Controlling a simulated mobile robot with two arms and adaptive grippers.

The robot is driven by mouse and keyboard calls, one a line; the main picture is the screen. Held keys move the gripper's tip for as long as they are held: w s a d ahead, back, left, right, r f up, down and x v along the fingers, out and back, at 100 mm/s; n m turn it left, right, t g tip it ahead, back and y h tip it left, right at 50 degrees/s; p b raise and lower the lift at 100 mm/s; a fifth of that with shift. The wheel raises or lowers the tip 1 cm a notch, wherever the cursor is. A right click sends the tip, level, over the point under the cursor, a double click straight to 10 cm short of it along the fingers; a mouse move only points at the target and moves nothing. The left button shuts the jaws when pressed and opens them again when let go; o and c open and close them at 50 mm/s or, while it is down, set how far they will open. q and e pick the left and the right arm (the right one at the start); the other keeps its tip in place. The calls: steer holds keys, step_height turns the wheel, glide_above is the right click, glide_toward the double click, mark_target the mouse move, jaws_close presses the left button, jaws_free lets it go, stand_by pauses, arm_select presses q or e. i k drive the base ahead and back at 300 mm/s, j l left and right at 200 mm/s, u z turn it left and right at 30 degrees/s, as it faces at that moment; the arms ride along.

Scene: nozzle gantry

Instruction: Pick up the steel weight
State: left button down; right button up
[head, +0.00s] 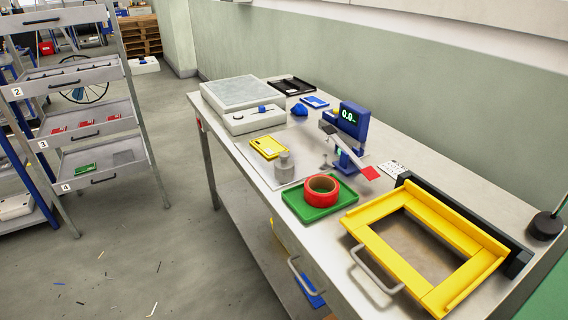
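The steel weight (285,164) is a small grey cylinder with a narrower knob on top. It stands upright on a pale flat plate (272,177) on the workbench in the head view. It is just right of a yellow card-like item (269,147) and behind the green tray (296,208). Nothing covers it from this side. Neither of my grippers is in view.
A red tape roll (322,188) sits on the green tray. A blue device with a display (353,120) and a tilted beam stand behind the weight. A yellow frame (372,236) fills the bench's right part. A shelf rack (88,130) stands left, with open floor between.

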mark_target(284, 166)
steer(key=i+j, duration=0.15)
steer(key=j, duration=0.25)
steer(key=i+j, duration=0.1)
steer(key=j, duration=0.3)
steer(key=i+j+z, duration=0.1)
steer(key=j, duration=0.3)
